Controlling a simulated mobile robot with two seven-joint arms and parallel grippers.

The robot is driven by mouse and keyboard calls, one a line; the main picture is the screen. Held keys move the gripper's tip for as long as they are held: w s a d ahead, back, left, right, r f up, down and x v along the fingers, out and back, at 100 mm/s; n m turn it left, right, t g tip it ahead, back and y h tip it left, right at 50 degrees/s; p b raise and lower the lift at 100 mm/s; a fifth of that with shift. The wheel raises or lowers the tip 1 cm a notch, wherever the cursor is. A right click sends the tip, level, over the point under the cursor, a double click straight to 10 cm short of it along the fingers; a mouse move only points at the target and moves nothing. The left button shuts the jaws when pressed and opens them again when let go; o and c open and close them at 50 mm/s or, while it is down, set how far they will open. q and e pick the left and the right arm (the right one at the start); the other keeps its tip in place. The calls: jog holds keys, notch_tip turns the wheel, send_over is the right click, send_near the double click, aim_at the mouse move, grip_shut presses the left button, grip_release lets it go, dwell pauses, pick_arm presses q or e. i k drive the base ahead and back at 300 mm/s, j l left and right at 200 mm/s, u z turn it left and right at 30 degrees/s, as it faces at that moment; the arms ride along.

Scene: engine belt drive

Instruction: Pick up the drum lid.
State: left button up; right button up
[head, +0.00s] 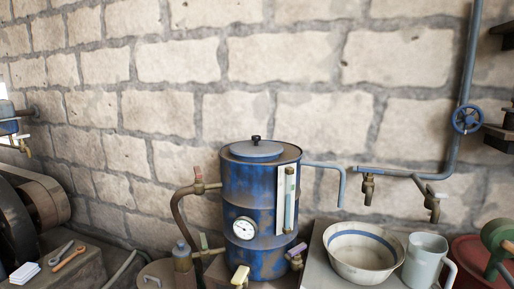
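The drum lid (256,150) is a round blue-grey disc with a small black knob (256,138) on top. It lies on the top of the upright blue drum (262,212), inside its rusty rim. The drum has a round white dial and a vertical sight glass on its front. Neither of my grippers shows in the head view.
A cream bowl (362,250) and a grey-white jug (424,262) stand on a ledge right of the drum. Taps and pipes stick out on both sides of the drum, including a bent blue pipe (326,166). A stone wall (280,60) is close behind.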

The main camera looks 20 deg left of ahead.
aim_at(255, 149)
jog(key=i+j+z, duration=0.15)
jog(key=j, duration=0.2)
jog(key=i+j+z, duration=0.15)
jog(key=j, duration=0.2)
jog(key=i+j+z, duration=0.2)
jog(key=j, duration=0.2)
jog(key=k, duration=0.1)
